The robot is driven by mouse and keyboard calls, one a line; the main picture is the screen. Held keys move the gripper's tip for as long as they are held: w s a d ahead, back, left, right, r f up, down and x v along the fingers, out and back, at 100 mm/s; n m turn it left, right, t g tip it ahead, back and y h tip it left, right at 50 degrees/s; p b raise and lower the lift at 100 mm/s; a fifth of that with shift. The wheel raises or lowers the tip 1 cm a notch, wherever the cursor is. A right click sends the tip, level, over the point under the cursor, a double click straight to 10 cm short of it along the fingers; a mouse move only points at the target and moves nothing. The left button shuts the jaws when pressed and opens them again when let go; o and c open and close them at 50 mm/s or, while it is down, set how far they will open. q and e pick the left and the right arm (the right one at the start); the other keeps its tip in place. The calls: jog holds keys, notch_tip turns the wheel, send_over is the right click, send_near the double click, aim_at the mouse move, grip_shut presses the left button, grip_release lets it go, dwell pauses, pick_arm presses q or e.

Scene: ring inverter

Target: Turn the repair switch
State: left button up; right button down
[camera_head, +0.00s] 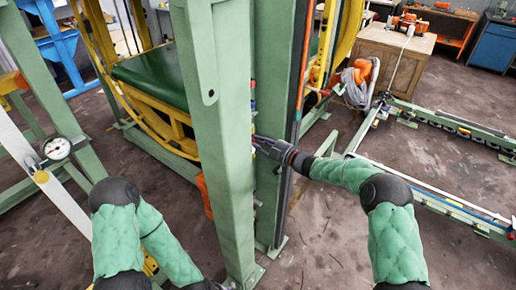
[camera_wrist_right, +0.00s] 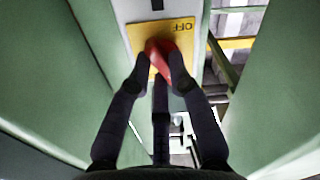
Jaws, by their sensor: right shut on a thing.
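The repair switch is a red knob (camera_wrist_right: 160,52) on a yellow plate (camera_wrist_right: 193,38) marked "OFF", seen upside down in the right wrist view. The plate is on a light panel between green posts. My right gripper (camera_wrist_right: 162,72) has its dark fingers closed around the red knob, and the fingers hide part of it. In the head view my right gripper (camera_head: 262,142) reaches in behind the front green post (camera_head: 215,130), and the switch itself is hidden there. My left arm is low at the left of the head view, and its gripper is out of the picture.
The green posts stand close on both sides of my right gripper. A dial gauge (camera_head: 57,148) is on a green frame at the left. A wooden cabinet (camera_head: 393,52) stands at the back. Green rails lie on the floor at the right.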

jog(key=shift+s+a+n+b, duration=0.1)
jog(key=shift+n+b, duration=2.95)
jog(key=shift+n, duration=0.15)
jog(key=shift+s+a+n+b, duration=0.1)
jog(key=shift+n+b, duration=2.95)
jog(key=shift+n, duration=0.15)
jog(key=c, duration=1.1)
grip_release()
jog(key=shift+c, duration=0.2)
jog(key=shift+d+r, duration=0.1)
jog(key=v, duration=1.2)
